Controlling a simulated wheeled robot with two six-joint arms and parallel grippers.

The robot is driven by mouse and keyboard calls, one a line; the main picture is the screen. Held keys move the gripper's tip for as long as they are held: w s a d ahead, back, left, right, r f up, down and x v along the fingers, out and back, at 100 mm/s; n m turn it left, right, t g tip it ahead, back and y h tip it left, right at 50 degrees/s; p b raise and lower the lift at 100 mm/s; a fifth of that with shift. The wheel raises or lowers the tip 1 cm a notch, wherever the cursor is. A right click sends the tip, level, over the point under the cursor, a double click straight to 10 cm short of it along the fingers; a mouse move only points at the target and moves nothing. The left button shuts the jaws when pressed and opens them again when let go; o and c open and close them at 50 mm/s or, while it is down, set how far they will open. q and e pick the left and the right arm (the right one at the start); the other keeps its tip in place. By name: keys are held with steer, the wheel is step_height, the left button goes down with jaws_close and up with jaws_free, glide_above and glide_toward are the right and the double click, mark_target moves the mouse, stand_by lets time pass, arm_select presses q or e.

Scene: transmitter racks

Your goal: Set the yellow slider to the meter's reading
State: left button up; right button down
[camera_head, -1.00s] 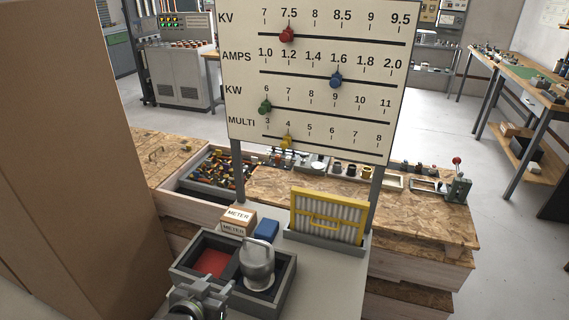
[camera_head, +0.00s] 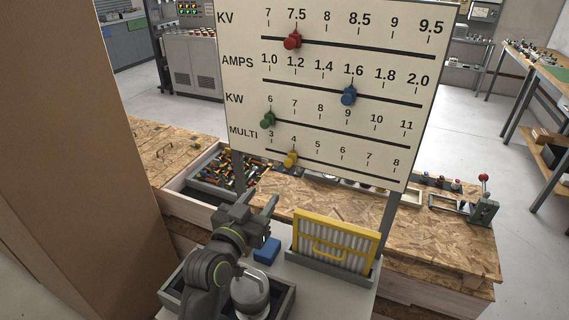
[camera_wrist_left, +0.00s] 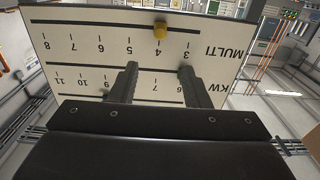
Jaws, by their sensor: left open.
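The yellow slider (camera_head: 290,160) sits on the MULTI rail, the lowest scale of the white board (camera_head: 330,112), just left of the 4 mark. In the left wrist view the board is upside down and the yellow slider (camera_wrist_left: 160,31) shows near the 4. My left gripper (camera_head: 261,200) is open and empty, below and left of the slider, apart from it. In the wrist view its fingers (camera_wrist_left: 160,76) point towards the board. My right gripper is not in view. I see no readable meter dial; the METER boxes are hidden behind my arm.
Red (camera_head: 292,41), blue (camera_head: 348,96) and green (camera_head: 268,119) sliders sit on the KV, AMPS and KW rails. A yellow-framed filter (camera_head: 336,243) stands below the board. A blue block (camera_head: 267,251) and rounded metal object (camera_head: 250,295) are near my arm. A brown panel (camera_head: 75,160) stands left.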

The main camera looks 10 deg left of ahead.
mark_target(287, 164)
arm_select(q)
steer(key=w+p, duration=0.1)
steer(key=w, duration=0.3)
steer(key=w+d+p, duration=0.1)
steer(key=w, duration=0.3)
steer(key=w+d+p, duration=0.1)
steer(key=w, duration=0.3)
steer(key=shift+d, duration=0.15)
steer(key=shift+w+d+f, duration=0.15)
steer(key=shift+w, duration=0.6)
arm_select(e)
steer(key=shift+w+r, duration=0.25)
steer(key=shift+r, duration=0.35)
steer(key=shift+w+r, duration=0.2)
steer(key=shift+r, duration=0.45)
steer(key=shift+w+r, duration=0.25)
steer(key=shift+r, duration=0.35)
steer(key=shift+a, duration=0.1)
arm_select(q)
jaws_close()
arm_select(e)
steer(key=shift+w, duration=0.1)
